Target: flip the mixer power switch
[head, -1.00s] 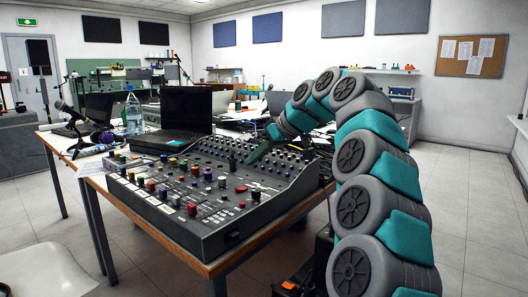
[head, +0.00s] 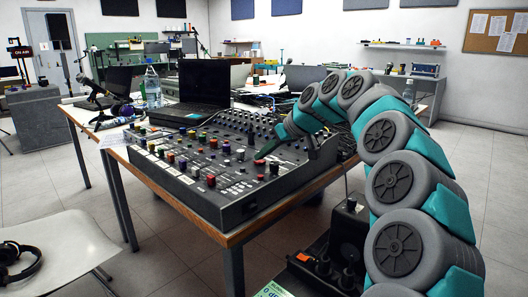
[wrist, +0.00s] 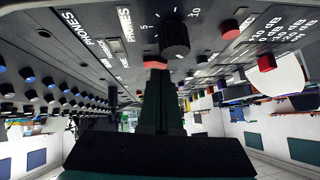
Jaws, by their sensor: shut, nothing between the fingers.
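The mixer (head: 236,214) is a dark grey console on the wooden table, covered with coloured knobs and faders. My gripper (head: 263,156) is shut and empty, pointing down at the right part of the mixer's panel. In the wrist view, which is upside down, the closed fingertips (wrist: 156,73) lie close to a red part (wrist: 154,62) and a black knob (wrist: 174,38). I cannot tell whether they touch. Other red caps (wrist: 229,29) show on the panel. Which control is the power switch is not clear, and my fingers hide part of the panel.
A black laptop (head: 205,88) stands behind the mixer, with a water bottle (head: 152,88) and headphones to its left. A white chair (head: 55,245) with headphones is at the lower left. Black equipment (head: 342,245) stands right of the table.

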